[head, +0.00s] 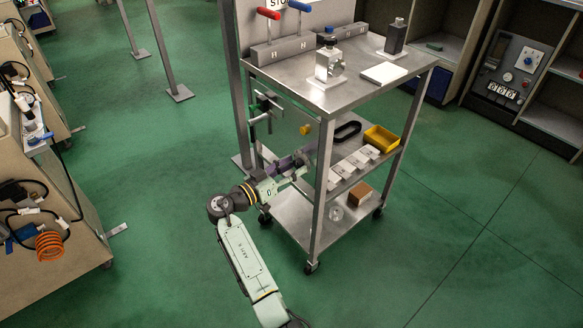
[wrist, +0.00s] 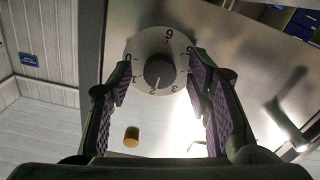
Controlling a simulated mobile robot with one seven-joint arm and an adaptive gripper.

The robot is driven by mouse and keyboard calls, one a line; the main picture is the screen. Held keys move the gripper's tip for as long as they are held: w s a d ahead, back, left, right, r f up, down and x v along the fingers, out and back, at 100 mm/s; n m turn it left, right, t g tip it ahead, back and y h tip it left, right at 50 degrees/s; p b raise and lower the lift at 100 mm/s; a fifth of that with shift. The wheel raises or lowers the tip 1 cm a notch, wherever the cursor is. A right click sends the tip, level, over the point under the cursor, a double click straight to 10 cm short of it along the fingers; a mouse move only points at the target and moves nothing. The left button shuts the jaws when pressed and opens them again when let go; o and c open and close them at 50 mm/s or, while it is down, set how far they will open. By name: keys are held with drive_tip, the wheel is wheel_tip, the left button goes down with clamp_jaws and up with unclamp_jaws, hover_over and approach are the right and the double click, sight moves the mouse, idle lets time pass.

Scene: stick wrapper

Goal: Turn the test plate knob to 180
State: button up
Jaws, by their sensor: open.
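The test plate knob (wrist: 158,71) shows in the wrist view as a dark round knob at the centre of a pale round dial (wrist: 150,46) with numbers around its rim. A light mark on the knob points down, near the 2; some numbers are hard to read. My gripper (wrist: 161,80) is open, with purple-padded fingers on the left and right of the dial. I cannot tell whether either finger touches it. In the head view my gripper (head: 291,163) is at the left side of the metal cart, and the knob is not visible there.
The cart (head: 330,97) carries blocks on top and a yellow bin (head: 381,139) on its middle shelf. A yellow round piece (wrist: 131,136) sits below the dial in the wrist view. A control panel (head: 512,68) stands far right.

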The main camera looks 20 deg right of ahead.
drive_tip(key=shift+c, duration=0.3)
clamp_jaws()
idle(0.4)
drive_tip(key=n, duration=0.4)
drive_tip(key=shift+n, duration=0.4)
drive_tip(key=n, duration=0.2)
drive_tip(key=n+p, duration=0.1)
drive_tip(key=n, duration=0.1)
drive_tip(key=shift+r+n+p, duration=0.2)
drive_tip(key=shift+n+p, duration=0.1)
drive_tip(key=n+p, duration=0.3)
drive_tip(key=n, duration=0.2)
drive_tip(key=shift+r, duration=0.1)
drive_tip(key=shift+n+p, duration=0.85)
drive_tip(key=shift+n, duration=0.75)
